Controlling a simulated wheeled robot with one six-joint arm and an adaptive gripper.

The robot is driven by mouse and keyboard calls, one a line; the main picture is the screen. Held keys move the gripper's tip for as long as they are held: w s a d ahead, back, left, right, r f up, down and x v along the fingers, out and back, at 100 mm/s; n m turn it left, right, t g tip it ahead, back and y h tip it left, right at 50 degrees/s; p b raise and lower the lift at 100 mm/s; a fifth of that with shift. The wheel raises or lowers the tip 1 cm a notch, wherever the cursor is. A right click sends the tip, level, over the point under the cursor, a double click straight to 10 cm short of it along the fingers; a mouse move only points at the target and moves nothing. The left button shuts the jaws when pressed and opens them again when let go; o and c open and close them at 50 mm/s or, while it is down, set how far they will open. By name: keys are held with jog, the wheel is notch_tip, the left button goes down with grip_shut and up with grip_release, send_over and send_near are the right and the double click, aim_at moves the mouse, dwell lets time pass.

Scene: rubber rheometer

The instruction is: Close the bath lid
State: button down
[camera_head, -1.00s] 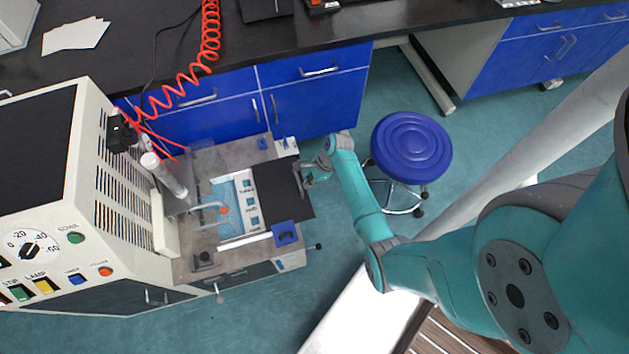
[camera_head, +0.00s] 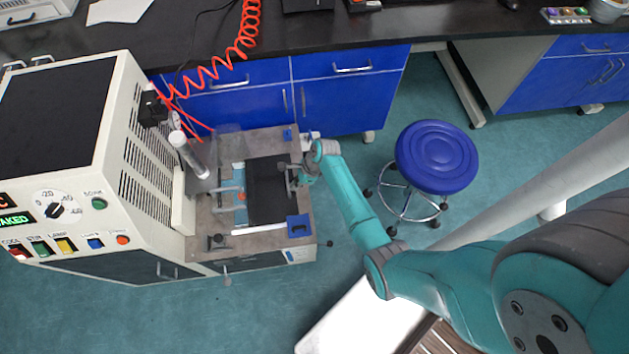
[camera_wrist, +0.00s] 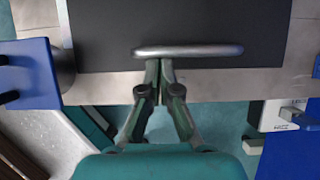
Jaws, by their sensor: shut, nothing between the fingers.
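The bath lid (camera_head: 268,196) is a black panel. In the head view it lies over the right part of the bath opening, and a strip of the bath (camera_head: 239,178) with light blue and white parts shows at its left. In the wrist view the lid (camera_wrist: 180,28) fills the upper middle, with a silver bar handle (camera_wrist: 188,50) along its near edge. My gripper (camera_wrist: 159,64) is shut and empty, its fingertips at the handle's near side. Whether they touch it I cannot tell. In the head view my gripper (camera_head: 297,175) is at the lid's right edge.
The beige machine (camera_head: 60,140) with buttons and a dial stands left of the bath. Blue blocks (camera_head: 299,226) sit at the deck's corners. A blue stool (camera_head: 436,157) stands on the floor to the right. Blue cabinets (camera_head: 350,95) are behind.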

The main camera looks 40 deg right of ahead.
send_over(273, 193)
jog(key=s+d, duration=0.2)
jog(key=d, duration=0.1)
jog(key=shift+a, duration=0.2)
jog(key=shift+w+a+r, duration=0.1)
jog(key=shift+w+a, duration=0.05)
jog(key=shift+a, duration=0.05)
jog(key=shift+w, duration=0.1)
jog(key=s+d, duration=0.1)
jog(key=s+d+f, duration=0.1)
jog(key=d, duration=0.1)
jog(key=shift+s+d, duration=0.25)
jog(key=shift+s, duration=0.05)
jog(key=v, duration=1)
jog(key=shift+s+f, duration=0.1)
jog(key=shift+s, duration=0.05)
